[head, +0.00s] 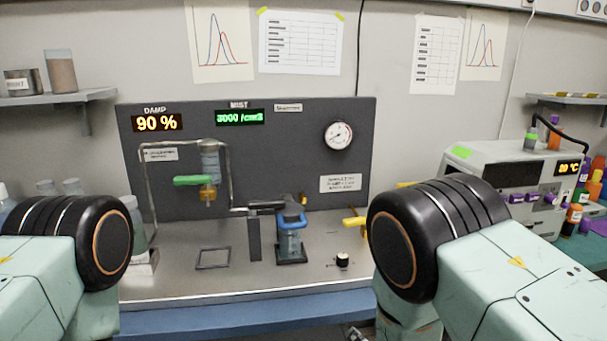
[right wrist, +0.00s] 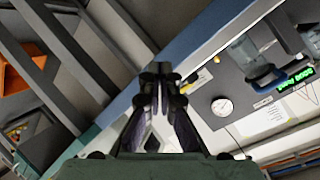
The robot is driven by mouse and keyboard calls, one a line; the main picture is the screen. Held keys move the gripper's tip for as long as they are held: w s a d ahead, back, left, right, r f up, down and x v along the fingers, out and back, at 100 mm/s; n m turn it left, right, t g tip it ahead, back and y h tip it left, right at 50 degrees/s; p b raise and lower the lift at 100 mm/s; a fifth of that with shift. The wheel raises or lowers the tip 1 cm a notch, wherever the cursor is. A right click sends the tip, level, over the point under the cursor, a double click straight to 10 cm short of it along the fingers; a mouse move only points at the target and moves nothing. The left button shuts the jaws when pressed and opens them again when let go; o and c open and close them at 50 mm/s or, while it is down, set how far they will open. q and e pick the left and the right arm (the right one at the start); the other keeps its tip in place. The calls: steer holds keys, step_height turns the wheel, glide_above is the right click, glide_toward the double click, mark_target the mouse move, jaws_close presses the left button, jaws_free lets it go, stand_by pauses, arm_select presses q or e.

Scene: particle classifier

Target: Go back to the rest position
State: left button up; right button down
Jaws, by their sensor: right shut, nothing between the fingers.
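My right gripper (right wrist: 160,78) shows in the right wrist view, with its dark fingers shut together and nothing between them. It points towards the blue front edge of the workbench (right wrist: 195,45), and I see no contact with the bench. In the head view, my right arm's black joint and pale green link fill the lower right. My left arm shows at the lower left, and its gripper is out of the picture. The workbench also shows in the head view (head: 185,282), with the dark panel (head: 275,150) behind it.
On the bench stand a glass vessel with a blue collar (head: 290,240), a black knob (head: 342,260) and a metal pipe frame with a green-handled valve (head: 195,181). A white instrument (head: 500,165) and several coloured bottles stand at the right. The bench front is mostly clear.

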steer(key=s+d+f+n+g+h, duration=0.1)
steer(key=s+d+f+n+g, duration=0.3)
steer(key=s, duration=0.5)
steer(key=s+d+f+n+g+h, duration=0.1)
steer(key=s+d+f+n+g, duration=0.2)
steer(key=s+d+f, duration=0.45)
steer(key=s+g, duration=0.6)
steer(key=s, duration=1.5)
steer(key=shift+s+d+r+n, duration=0.2)
steer(key=shift+r+n, duration=0.1)
steer(key=shift+r, duration=0.15)
steer(key=shift+s+a, duration=0.1)
steer(key=shift+s, duration=0.05)
